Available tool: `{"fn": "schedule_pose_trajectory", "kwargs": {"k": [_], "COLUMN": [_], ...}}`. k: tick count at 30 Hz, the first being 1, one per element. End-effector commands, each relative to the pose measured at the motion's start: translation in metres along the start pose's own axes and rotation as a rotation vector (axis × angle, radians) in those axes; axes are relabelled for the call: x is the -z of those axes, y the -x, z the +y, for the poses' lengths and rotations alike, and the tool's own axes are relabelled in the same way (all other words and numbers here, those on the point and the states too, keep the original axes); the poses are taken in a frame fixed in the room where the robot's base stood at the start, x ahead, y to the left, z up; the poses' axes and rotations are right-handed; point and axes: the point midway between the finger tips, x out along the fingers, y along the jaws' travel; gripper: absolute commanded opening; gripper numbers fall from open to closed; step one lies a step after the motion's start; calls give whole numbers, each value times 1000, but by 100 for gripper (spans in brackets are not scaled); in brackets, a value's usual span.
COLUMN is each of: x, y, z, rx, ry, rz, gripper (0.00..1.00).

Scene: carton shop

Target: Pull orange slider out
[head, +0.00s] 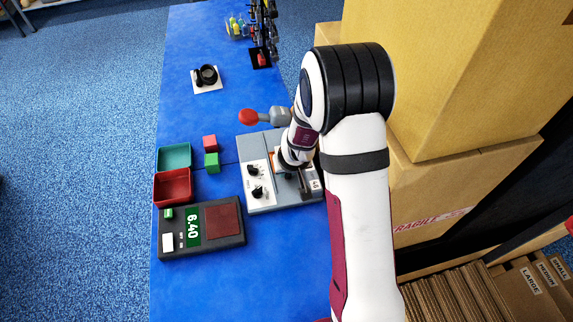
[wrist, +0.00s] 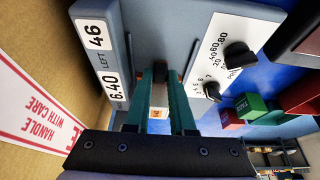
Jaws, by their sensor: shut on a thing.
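A grey control box (head: 260,202) stands on the blue table, with a dark slot (head: 304,184) near its right side. In the wrist view the same box (wrist: 150,25) fills the upper middle. My gripper (wrist: 161,80) has its two green fingers closed around a narrow pale piece with a small orange mark (wrist: 158,114), which I take to be the orange slider. A black end shows between the fingertips. In the head view my wrist covers the fingers and most of the slider.
The box's white panel (head: 258,178) carries two black knobs. A scale reading 6.40 (head: 225,222), red and green cubes and two trays (head: 173,203) lie left. A red-ended lever (head: 250,117) rises behind. Large cartons (head: 450,170) stand close on the right.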

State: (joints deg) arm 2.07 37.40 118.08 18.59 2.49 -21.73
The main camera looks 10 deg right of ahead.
Motion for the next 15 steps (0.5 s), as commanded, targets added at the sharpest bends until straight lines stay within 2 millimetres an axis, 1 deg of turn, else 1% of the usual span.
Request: {"fn": "schedule_pose_trajectory", "kwargs": {"k": [3, 4, 8, 9, 15], "x": [0, 1, 1, 1, 1], "y": [0, 0, 0, 0, 0], "z": [-1, -1, 0, 0, 0], "rx": [1, 1, 1, 1, 1], "ry": [1, 1, 1, 1, 0], "rz": [0, 0, 0, 0, 0], "gripper": [0, 28, 51, 52, 52]}}
